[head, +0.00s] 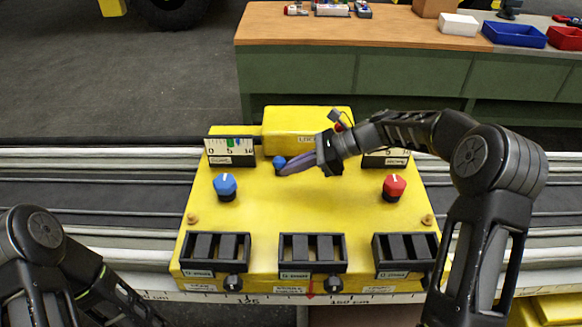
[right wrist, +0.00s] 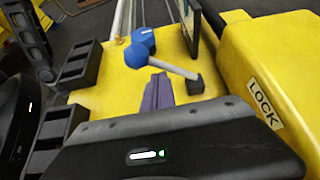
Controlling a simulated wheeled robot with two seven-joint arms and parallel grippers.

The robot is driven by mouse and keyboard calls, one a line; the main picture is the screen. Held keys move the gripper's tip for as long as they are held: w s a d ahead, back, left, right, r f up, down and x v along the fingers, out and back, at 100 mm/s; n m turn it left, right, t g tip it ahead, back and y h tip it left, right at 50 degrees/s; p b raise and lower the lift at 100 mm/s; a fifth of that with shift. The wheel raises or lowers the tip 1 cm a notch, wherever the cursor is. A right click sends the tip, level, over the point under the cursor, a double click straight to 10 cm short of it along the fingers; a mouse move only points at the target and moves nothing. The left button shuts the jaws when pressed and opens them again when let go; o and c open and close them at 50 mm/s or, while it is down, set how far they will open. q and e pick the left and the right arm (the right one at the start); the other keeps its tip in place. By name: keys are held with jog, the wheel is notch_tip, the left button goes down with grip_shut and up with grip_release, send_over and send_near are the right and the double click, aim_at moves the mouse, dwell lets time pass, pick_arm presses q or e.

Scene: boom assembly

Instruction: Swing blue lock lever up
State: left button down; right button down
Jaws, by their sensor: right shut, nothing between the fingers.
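The blue lock lever shows in the right wrist view as a blue ball (right wrist: 137,56) on a grey rod that runs to a black pivot beside the yellow housing marked LOCK. The rod lies low over the yellow panel (head: 310,215). In the head view only the blue ball (head: 279,162) shows clearly; my right gripper hides the rod. My right gripper (head: 286,170) is shut and empty, its purple-grey fingers close by the ball. In the right wrist view its fingers (right wrist: 158,92) are beside the rod; contact cannot be told. My left arm shows at lower left, its gripper out of view.
A blue knob (head: 225,186) and a red knob (head: 394,187) stand on the panel. Black slotted blocks (head: 313,253) line its front edge. The raised yellow housing (head: 292,126) and a gauge (head: 230,150) are at the back. A green workbench (head: 410,75) stands behind.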

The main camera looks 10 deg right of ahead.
jog(key=b+v, duration=0.1)
jog(key=v, duration=0.6)
jog(key=shift+d+b, duration=0.25)
jog(key=shift+b, duration=0.05)
jog(key=shift+r, duration=0.1)
